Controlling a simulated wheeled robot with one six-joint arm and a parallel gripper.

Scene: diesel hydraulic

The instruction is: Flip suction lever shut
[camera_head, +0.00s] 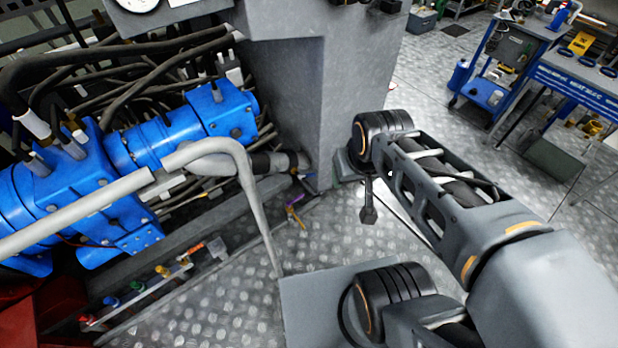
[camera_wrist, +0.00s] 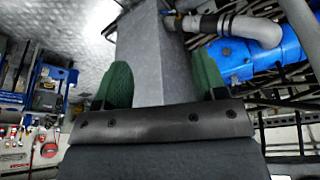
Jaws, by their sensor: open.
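My gripper (camera_wrist: 163,72) is open in the wrist view, with its two green finger pads set wide apart. A grey column shows between and beyond them; I see nothing held. No lever is clearly marked as the suction lever. A small purple lever (camera_head: 294,214) with an orange part stands near the floor below the pipe end (camera_head: 285,162), left of my arm's end and apart from it. In the wrist view the grey elbow pipe (camera_wrist: 250,30) runs right of the column; lever details are too small to tell.
A blue pump (camera_head: 160,140) with many hoses fills the left. Coloured handles (camera_head: 160,270) line a low rail. A grey column (camera_head: 335,110) rises behind. Blue carts (camera_head: 510,60) stand at the right; metal floor between is open.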

